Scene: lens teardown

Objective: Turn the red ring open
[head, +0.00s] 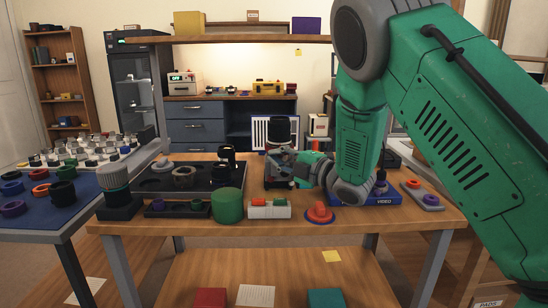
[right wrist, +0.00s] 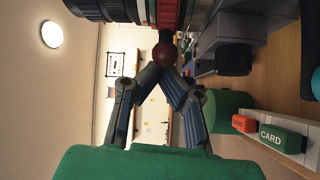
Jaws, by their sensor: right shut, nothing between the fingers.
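The lens (head: 280,130) stands upright as a dark cylinder at the middle of the wooden table, behind my right gripper (head: 292,170). The right wrist view is turned on its side. There a dark red band, seemingly the red ring (right wrist: 168,13), circles the lens between black parts at the top edge. A dark red ball (right wrist: 164,54) sits just below the band; how it is fixed is unclear. My right gripper (right wrist: 163,69) is shut and empty, with its tips close to the ball. I cannot tell if they touch it. My left gripper is out of view.
A green cylinder (head: 229,205), a white card block (head: 268,209) and a red button (head: 320,212) stand along the front. A blue video box (head: 375,197) is at right, a black parts tray (head: 160,172) at left. A brush-like tool (head: 116,180) stands at the left edge.

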